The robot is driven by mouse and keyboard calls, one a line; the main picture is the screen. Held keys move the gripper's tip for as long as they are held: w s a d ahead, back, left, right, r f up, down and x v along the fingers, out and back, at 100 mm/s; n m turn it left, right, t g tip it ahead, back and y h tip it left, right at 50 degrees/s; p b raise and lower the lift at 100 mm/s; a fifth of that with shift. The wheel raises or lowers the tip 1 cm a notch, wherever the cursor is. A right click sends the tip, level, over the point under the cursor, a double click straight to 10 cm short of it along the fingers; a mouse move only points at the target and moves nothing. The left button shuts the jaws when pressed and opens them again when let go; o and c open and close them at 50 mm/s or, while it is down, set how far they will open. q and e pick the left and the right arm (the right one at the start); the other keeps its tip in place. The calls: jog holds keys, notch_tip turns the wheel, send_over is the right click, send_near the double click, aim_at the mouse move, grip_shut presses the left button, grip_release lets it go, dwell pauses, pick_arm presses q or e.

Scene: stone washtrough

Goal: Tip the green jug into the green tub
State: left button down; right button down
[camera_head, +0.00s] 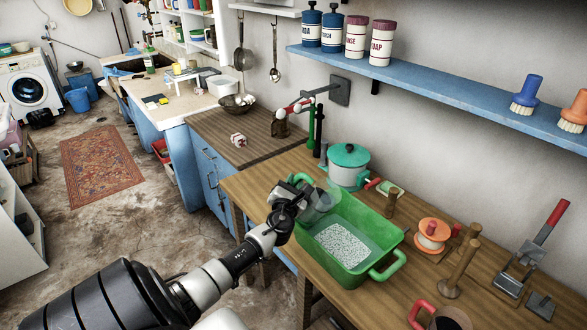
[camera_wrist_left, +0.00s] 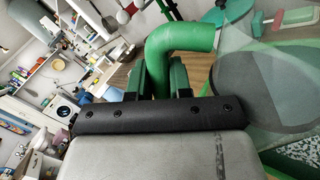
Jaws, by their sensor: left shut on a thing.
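The green tub (camera_head: 385,235) stands on the wooden worktop, with a pale speckled patch (camera_head: 343,246) inside it. My left gripper (camera_head: 300,190) is at the tub's far left end. It is shut on the green handle (camera_wrist_left: 185,38) of the jug, which fills the top middle of the left wrist view. The jug's see-through body (camera_head: 320,204) hangs over the left end of the tub and looks tilted; it also shows at the right of the left wrist view (camera_wrist_left: 275,75). I cannot make out its contents or any flow. My right gripper is not in view.
A teal lidded pot (camera_head: 348,166) stands close behind the tub. A wooden peg (camera_head: 390,204) and an orange spool (camera_head: 433,234) stand to its right. A blue shelf (camera_head: 440,85) runs above along the wall.

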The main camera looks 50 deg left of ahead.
aim_at(303, 178)
pick_arm(q)
jog(key=shift+r, duration=0.15)
jog(key=shift+w+d+r+m+p, duration=0.2)
jog(key=shift+d+r+m+p, duration=0.25)
jog(key=shift+m+p, duration=0.4)
jog(key=shift+m, duration=0.25)
jog(key=shift+d, duration=0.1)
jog(key=shift+w+d+r+m+t+p, duration=0.3)
jog(key=shift+d+m+t+p, duration=0.15)
jog(key=shift+m, duration=0.35)
jog(key=shift+d+m, duration=0.25)
jog(key=shift+m, duration=0.15)
